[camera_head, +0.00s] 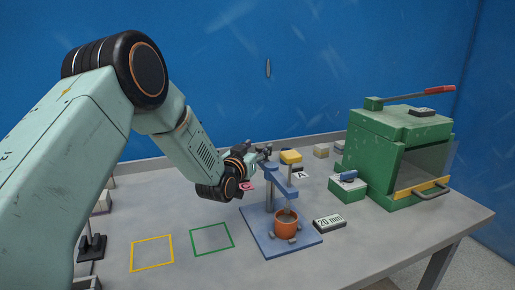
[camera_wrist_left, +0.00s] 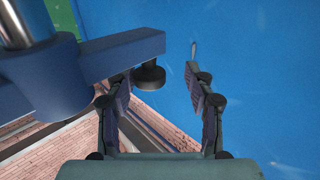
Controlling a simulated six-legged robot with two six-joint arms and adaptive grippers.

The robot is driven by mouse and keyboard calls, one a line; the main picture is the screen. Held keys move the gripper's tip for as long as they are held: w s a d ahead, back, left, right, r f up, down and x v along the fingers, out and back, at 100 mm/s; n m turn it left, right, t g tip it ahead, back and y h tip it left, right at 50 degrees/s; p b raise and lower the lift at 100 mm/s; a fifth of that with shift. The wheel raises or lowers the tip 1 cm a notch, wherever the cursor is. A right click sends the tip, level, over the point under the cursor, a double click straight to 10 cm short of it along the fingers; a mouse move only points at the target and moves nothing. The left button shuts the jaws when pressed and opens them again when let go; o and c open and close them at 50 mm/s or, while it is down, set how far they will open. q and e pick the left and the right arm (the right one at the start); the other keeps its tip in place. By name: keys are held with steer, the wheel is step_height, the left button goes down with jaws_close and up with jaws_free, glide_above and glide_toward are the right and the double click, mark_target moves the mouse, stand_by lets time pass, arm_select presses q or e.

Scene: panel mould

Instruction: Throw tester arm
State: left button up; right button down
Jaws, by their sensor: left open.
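A blue tester stand (camera_head: 258,238) is on the table, with a blue arm (camera_head: 281,180) on an upright metal post. An orange cup (camera_head: 287,224) is on its base. In the left wrist view the blue arm (camera_wrist_left: 125,50) reaches in from the left, with a dark round knob (camera_wrist_left: 149,77) under its end. My left gripper (camera_head: 264,151) is beside the top of the stand. Its fingers (camera_wrist_left: 160,85) are open, and the knob appears between them, nearer the left finger. Contact cannot be told. My right gripper is not in view.
A green machine (camera_head: 375,150) with a red-handled lever (camera_head: 437,90) stands at the right. A small green box (camera_head: 347,190) and a "20 mm" block (camera_head: 329,222) are near the stand. Yellow (camera_head: 152,238) and green (camera_head: 212,225) outlined squares on the table are empty. A blue wall is behind.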

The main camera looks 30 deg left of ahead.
arm_select(q)
steer(key=shift+w+d, duration=0.3)
steer(key=shift+w, duration=0.1)
steer(key=shift+w+d+r, duration=0.1)
steer(key=shift+d+r, duration=0.25)
steer(key=shift+d, duration=0.3)
steer(key=shift+a, duration=0.4)
steer(key=shift+a+f, duration=0.25)
steer(key=shift+a, duration=0.1)
steer(key=shift+c, duration=1.4)
steer(key=shift+d+r, duration=0.15)
steer(key=shift+d, duration=0.35)
steer(key=c, duration=0.4)
steer(key=shift+a, duration=0.3)
steer(key=c, duration=0.4)
jaws_close()
steer(key=shift+d, duration=0.15)
